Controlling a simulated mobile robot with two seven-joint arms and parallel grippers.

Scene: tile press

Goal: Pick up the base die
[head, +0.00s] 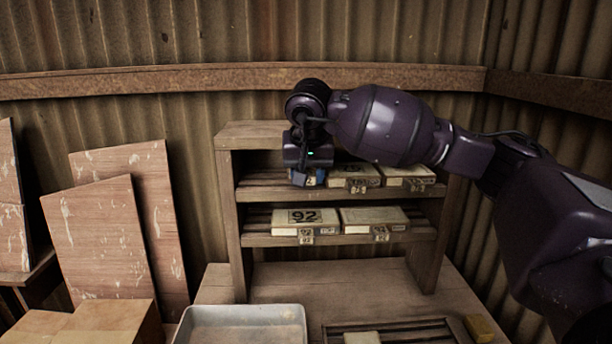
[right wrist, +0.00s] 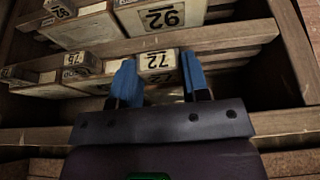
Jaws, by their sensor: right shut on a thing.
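My right gripper (head: 306,178) reaches to the left end of the shelf's upper level in the head view. In the right wrist view its blue fingers (right wrist: 158,75) are shut on the small front block of a cream die marked 72 (right wrist: 157,62), one on each side. The die still lies on the upper shelf level or very close to it; I cannot tell if it is lifted. In the head view my gripper hides most of this die. Whether it is the base die is not readable. My left gripper is not in view.
Two more dies (head: 353,174) (head: 405,172) stand to the right on the same level. A die marked 92 (head: 305,217) and another die (head: 373,218) are on the level below. A grey tray (head: 240,312) and a slatted rack (head: 400,330) are on the bench. Boards (head: 100,235) lean at left.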

